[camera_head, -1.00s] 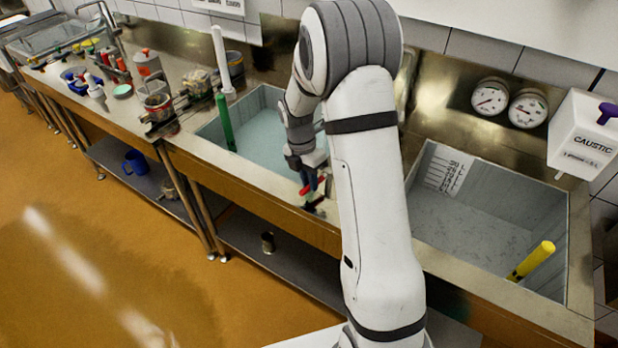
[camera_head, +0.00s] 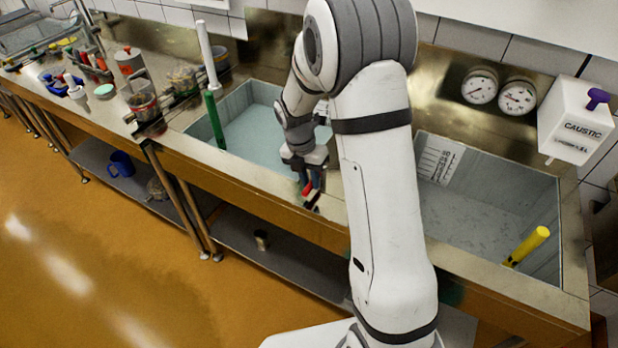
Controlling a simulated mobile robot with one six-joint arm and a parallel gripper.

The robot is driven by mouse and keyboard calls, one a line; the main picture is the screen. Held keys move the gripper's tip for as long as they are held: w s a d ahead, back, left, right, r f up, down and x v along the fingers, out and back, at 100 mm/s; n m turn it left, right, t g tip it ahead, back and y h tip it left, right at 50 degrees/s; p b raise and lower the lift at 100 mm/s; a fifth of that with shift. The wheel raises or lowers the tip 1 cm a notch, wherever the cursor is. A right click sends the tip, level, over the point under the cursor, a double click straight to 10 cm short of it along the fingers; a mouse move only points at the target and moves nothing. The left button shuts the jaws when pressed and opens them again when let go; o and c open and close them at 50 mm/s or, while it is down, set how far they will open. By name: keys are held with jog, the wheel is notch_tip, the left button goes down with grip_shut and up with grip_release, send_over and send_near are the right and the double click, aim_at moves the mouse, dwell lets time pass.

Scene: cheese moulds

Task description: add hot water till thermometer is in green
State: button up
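My gripper (camera_head: 309,190) points down at the front rim of the left basin (camera_head: 172,133), at its right end. A small red part (camera_head: 308,187) shows at its fingertips, with a dark piece just below. I cannot tell whether this is a tap handle, or whether the fingers are closed on it. The left basin holds pale bluish water (camera_head: 258,130). Two round dials, a left dial (camera_head: 480,87) and a right dial (camera_head: 517,97), are on the steel back wall. Their needles and any green band are too small to read, and I cannot tell which is the thermometer.
The right basin (camera_head: 540,215) has a marked level scale (camera_head: 437,162) and a yellow rod (camera_head: 527,246). A caustic dispenser (camera_head: 577,122) hangs at the right. A white and green rod (camera_head: 215,118) stands in the left basin. My arm hides the rim between the basins.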

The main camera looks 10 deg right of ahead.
jog(key=o, duration=0.4)
jog(key=shift+w+a+r+b, duration=0.15)
jog(key=shift+a+r+b, duration=0.05)
jog(key=shift+r, duration=1.1)
jog(key=shift+w+a+r+b, duration=0.15)
jog(key=shift+a+r, duration=0.1)
jog(key=shift+r, duration=1)
jog(key=shift+w+a+r+b, duration=0.15)
jog(key=shift+a+r+b, duration=0.05)
jog(key=shift+r, duration=1.1)
